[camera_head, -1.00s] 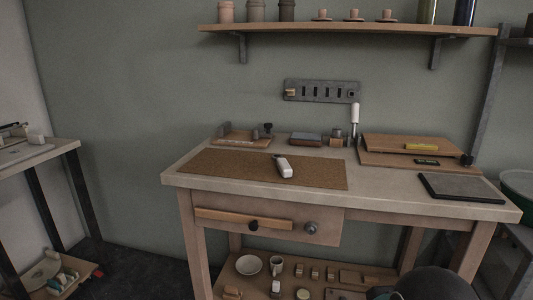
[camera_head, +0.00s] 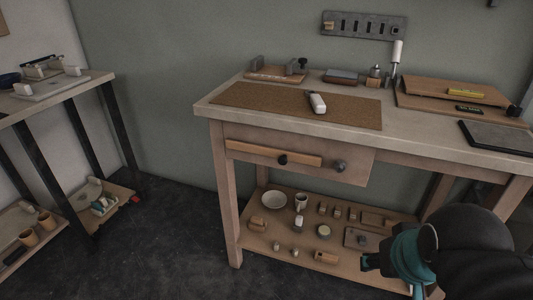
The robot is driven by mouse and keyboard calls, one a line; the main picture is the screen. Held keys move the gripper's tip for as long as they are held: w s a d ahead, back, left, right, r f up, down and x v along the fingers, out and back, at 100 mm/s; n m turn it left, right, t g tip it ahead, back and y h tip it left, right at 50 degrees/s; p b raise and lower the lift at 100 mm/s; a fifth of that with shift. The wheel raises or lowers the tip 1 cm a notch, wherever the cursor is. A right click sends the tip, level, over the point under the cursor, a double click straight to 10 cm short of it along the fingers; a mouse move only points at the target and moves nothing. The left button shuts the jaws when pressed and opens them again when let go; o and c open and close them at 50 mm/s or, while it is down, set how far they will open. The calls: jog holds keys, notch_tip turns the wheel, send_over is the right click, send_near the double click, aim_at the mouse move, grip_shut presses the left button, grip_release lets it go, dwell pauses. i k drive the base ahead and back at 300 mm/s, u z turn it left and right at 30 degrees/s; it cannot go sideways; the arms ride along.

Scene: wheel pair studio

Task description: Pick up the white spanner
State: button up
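No spanner shape is clear. A white object with a darker end (camera_head: 317,102) lies on the brown cork mat (camera_head: 260,97) on the workbench; it is too small to tell if it is the white spanner. A white-handled tool (camera_head: 397,51) stands upright at the back of the bench. My arm, black and teal, is at the lower right, in front of the lower shelf. My gripper (camera_head: 372,262) seems to show only as a small dark part there, well below and right of the mat; its fingers are not clear.
The bench drawer (camera_head: 300,158) has a wooden bar and dark knobs. The lower shelf (camera_head: 262,242) holds a bowl, a mug and several small blocks. A dark slab (camera_head: 500,137) lies at the bench's right. A side table (camera_head: 60,97) stands left, with dark floor (camera_head: 170,235) between.

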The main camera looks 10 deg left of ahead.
aim_at(315, 98)
jog(key=k, duration=0.5)
jog(key=u, duration=1.45)
jog(key=i, duration=1.2)
jog(key=z, duration=2.1)
